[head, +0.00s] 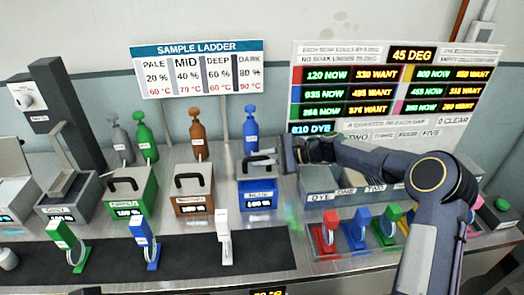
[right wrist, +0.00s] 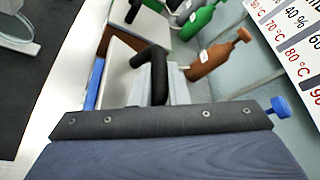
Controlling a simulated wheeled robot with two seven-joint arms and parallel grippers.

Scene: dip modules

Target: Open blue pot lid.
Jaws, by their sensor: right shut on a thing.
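The blue pot (head: 257,196) stands on the counter, at the right end of the row of pots, with a display on its front. Its grey lid (right wrist: 120,72) appears to lie on top. In the head view, my right gripper (head: 264,158) comes in from the right over the pot and partly hides the lid. In the right wrist view, the black lid handle (right wrist: 148,72) stands at the grey fingers (right wrist: 180,88), which are shut on it. A strip of the blue pot (right wrist: 95,82) shows beside the lid. My left gripper is out of view.
Brown (head: 193,200), green (head: 130,205) and grey (head: 68,205) pots stand to the left. A blue bottle (head: 250,132) stands close behind the gripper. Small colored stands (head: 152,243) line the front mat. Grey bins (head: 320,182) are at the right.

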